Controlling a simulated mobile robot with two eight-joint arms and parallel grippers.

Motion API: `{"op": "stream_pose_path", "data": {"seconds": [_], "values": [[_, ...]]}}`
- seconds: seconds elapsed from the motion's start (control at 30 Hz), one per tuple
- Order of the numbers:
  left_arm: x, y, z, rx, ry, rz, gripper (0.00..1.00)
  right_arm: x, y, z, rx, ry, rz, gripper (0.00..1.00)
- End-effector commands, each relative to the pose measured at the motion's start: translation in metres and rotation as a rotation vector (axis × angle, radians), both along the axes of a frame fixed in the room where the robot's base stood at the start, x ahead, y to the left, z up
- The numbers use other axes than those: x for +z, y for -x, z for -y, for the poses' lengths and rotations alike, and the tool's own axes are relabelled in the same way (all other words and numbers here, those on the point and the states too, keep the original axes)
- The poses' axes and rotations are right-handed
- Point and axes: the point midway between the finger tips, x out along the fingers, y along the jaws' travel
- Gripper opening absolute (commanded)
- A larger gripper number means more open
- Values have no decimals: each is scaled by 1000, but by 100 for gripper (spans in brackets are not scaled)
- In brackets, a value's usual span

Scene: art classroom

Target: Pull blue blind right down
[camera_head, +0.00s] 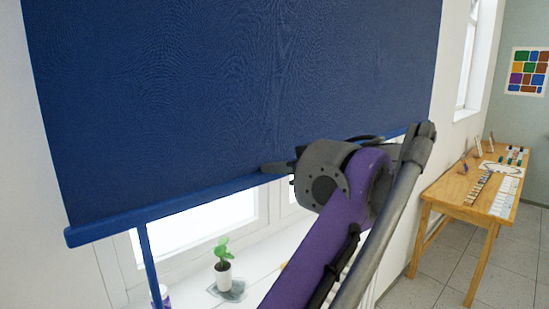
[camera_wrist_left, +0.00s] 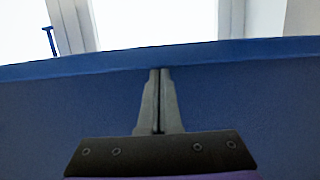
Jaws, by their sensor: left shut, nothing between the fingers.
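The blue blind (camera_head: 230,90) hangs over the window, with its blue bottom bar (camera_head: 115,224) across the upper part of the window opening. The bar also crosses the wrist view (camera_wrist_left: 250,52). My left gripper (camera_head: 268,168) is at the bar, a little right of its middle. In the wrist view its two fingers (camera_wrist_left: 158,73) are together and empty, with their tips overlapping the bar's near edge. Whether they touch the bar, I cannot tell. A thin blue rod (camera_head: 149,262) hangs below the bar's left part. My right gripper is not in view.
The bright window (camera_head: 205,226) shows under the blind. A small potted plant (camera_head: 223,268) stands on the white sill below. A wooden table (camera_head: 437,190) with art supplies stands along the wall at right. Grey floor (camera_head: 520,270) lies clear beside it.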

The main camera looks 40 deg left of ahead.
Motion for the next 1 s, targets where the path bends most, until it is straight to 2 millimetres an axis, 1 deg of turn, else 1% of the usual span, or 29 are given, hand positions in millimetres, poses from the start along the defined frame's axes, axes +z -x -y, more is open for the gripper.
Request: {"op": "stream_pose_path", "data": {"seconds": [0.03,0.17,0.2,0.37,0.4,0.47,0.5,0.57,0.6,0.8,0.9,1.0], "values": [[-22,0,0,-2,4,-5,0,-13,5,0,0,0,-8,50],[-64,0,1,-1,4,-4,0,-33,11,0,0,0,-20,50],[-79,0,0,-1,4,-4,0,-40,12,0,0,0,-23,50],[-136,0,0,-1,4,-3,0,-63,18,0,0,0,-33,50],[-151,0,0,-1,4,-3,0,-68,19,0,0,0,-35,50],[-172,0,0,-1,4,-3,0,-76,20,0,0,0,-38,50],[-186,0,0,-1,4,-3,0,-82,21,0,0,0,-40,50],[-208,0,0,-1,4,-3,0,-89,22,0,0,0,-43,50],[-222,0,0,-1,4,-3,0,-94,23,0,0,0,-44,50],[-292,0,0,0,4,-2,0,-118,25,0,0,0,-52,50],[-323,0,0,0,4,-2,0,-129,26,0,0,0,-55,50],[-350,0,0,0,4,-2,0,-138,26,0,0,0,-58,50]]}}
